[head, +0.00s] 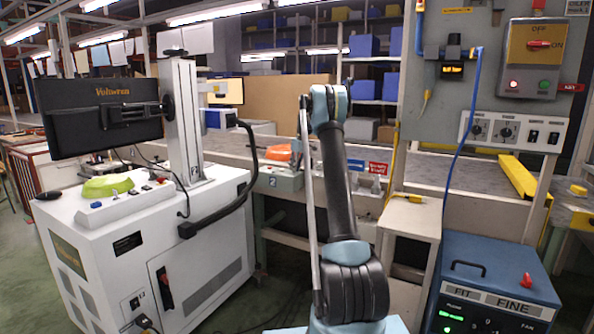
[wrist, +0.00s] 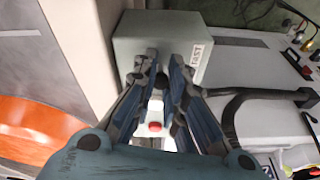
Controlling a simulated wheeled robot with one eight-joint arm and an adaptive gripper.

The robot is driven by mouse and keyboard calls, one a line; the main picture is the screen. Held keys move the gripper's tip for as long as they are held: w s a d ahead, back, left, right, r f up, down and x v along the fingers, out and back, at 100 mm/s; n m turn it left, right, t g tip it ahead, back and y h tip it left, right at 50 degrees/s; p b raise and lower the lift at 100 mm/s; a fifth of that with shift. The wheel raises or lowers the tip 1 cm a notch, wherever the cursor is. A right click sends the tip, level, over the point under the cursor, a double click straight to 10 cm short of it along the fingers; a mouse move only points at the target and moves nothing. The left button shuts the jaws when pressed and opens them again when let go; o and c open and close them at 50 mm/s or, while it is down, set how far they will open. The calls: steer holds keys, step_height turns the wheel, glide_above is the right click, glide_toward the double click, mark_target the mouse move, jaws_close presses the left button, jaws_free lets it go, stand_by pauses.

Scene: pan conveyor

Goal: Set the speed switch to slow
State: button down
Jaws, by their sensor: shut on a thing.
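The speed switch box (wrist: 150,35) is a grey box with a white FAST label (wrist: 196,64) on its right side in the wrist view. A black round knob (wrist: 162,81) of the switch sits between my fingertips. My gripper (wrist: 160,80) is shut on this knob. A SLOW label is not visible, and the lever below the knob is mostly hidden by the fingers. In the head view a grey box (head: 280,183) stands at the conveyor's front edge, left of my arm. My gripper is hidden behind my arm there.
An orange pan (wrist: 30,125) lies left of my gripper in the wrist view. A red button (wrist: 155,127) shows between the fingers. A white cabinet with a monitor (head: 100,108) stands at left. A control panel (head: 510,130) and a blue machine (head: 490,285) stand at right.

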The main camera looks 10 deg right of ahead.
mark_target(292, 173)
steer(key=g+h, duration=0.1)
steer(key=w+a+g+h, duration=0.1)
steer(key=h, duration=0.1)
steer(key=shift+a, duration=0.25)
steer(key=shift+w+a+f+g+h, duration=0.1)
steer(key=shift+w+a+g+h, duration=0.15)
steer(key=shift+g+h, duration=0.5)
steer(key=shift+w+a+f+g+h, duration=0.15)
steer(key=shift+a+g+h, duration=0.15)
steer(key=shift+g+h, duration=0.4)
steer(key=shift+a+h, duration=0.1)
steer(key=shift+h, duration=0.25)
steer(key=c, duration=1.6)
jaws_free()
steer(key=shift+o, duration=0.2)
steer(key=shift+r, duration=0.1)
